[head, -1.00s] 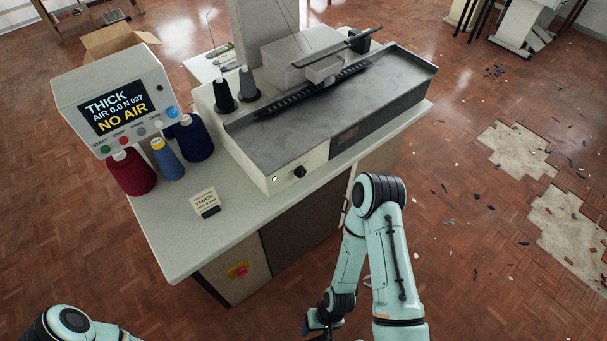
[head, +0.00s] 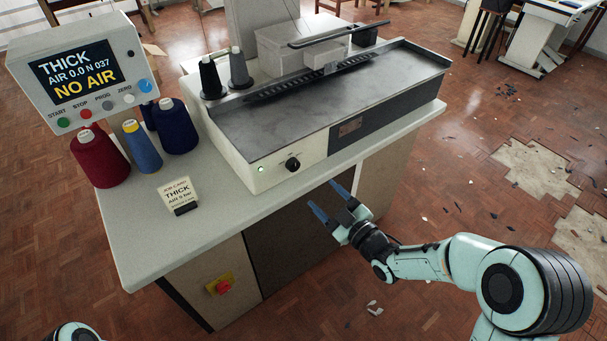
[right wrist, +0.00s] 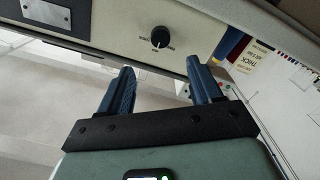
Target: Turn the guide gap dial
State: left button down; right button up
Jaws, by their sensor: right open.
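The guide gap dial is a small black knob (head: 293,164) on the cream front panel of the buttonhole machine (head: 330,117). In the right wrist view the black dial (right wrist: 160,37) shows above and between my fingertips, with small lettering around it. My right gripper (head: 326,198) is open and empty, below and to the right of the dial, in front of the cabinet and apart from the machine. Its blue fingers show in the right wrist view (right wrist: 158,82). My left gripper is out of sight; only a bit of that arm shows at the bottom left of the head view.
A control box (head: 85,72) reads "THICK, AIR 0.0 N 037, NO AIR". Red (head: 100,158) and blue (head: 141,147) thread cones and a job card (head: 178,194) reading "THICK" stand on the table (head: 140,230). A red switch (head: 222,286) sits on the cabinet front.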

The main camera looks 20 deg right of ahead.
aim_at(296, 168)
jog(key=x, duration=1.1)
jog(key=shift+w+a+f+b, duration=0.1)
jog(key=shift+w+b, duration=0.15)
jog(key=shift+b, duration=0.1)
jog(key=shift+c, duration=0.3)
jog(key=c, duration=1)
